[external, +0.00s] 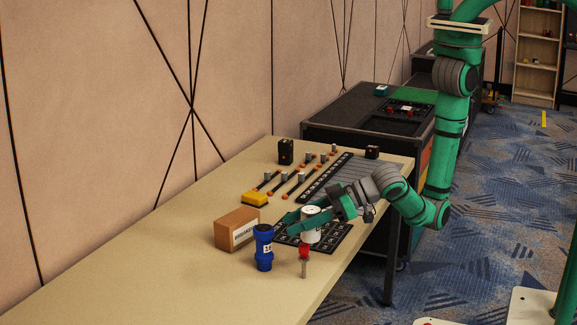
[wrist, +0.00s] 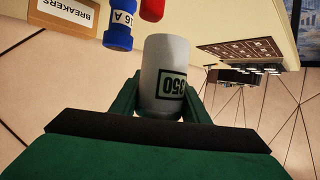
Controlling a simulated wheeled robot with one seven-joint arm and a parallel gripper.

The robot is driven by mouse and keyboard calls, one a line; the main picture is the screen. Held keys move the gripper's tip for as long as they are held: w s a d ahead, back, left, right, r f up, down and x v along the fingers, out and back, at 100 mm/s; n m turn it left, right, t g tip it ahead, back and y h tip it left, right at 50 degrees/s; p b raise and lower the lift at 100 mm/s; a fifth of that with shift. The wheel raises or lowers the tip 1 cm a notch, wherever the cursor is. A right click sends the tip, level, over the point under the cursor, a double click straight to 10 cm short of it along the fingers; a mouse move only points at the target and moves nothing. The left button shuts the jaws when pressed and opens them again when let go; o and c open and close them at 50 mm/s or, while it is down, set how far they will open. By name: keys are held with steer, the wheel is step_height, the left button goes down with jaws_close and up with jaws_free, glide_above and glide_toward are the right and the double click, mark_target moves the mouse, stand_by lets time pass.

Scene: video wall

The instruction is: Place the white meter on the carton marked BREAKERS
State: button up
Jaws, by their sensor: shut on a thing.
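The white meter (external: 312,232) is a white cylinder; a boxed black number shows on its side in the wrist view (wrist: 165,65). My gripper (external: 308,214) is shut on it, with a green finger on either side in the wrist view (wrist: 163,100). In the external view it is over or at the black gridded mat; I cannot tell whether its base touches. The carton (external: 233,232) is a brown box with a white label, to the left of the meter and apart from it. The label reads BREAKERS in the wrist view (wrist: 66,12).
A blue connector (external: 263,250) marked 16 A stands between the carton and the meter. A red-topped item (external: 304,254) stands close in front of the meter. A yellow block (external: 254,199) and several small tools lie behind. The table's left front (external: 130,290) is clear.

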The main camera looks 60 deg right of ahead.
steer(key=w+d+r+m+t+h, duration=0.1)
steer(key=w+d+r+m+h, duration=0.25)
steer(key=w+d, duration=0.6)
steer(key=w+d+r+m+t+h, duration=0.1)
steer(key=w+d+r+m+h, duration=0.15)
steer(key=w+d+r, duration=0.45)
steer(key=w+a+f, duration=0.1)
steer(key=w+f, duration=0.2)
steer(key=w, duration=0.1)
steer(key=w+a+f, duration=0.1)
steer(key=w+f, duration=0.2)
steer(key=f, duration=0.1)
steer(key=w+a+f, duration=0.1)
steer(key=w+f, duration=0.2)
steer(key=w, duration=0.1)
steer(key=shift+w+a+f, duration=0.1)
steer(key=shift+w+f, duration=0.25)
steer(key=shift+f, duration=0.05)
steer(key=shift+w+a+f, duration=0.1)
steer(key=shift+w+f, duration=0.1)
steer(key=shift+f, duration=0.8)
steer(key=shift+w+a+f, duration=0.1)
steer(key=shift+w+f, duration=0.05)
steer(key=shift+f, duration=0.85)
steer(key=shift+f, duration=0.2)
steer(key=o, duration=1.2)
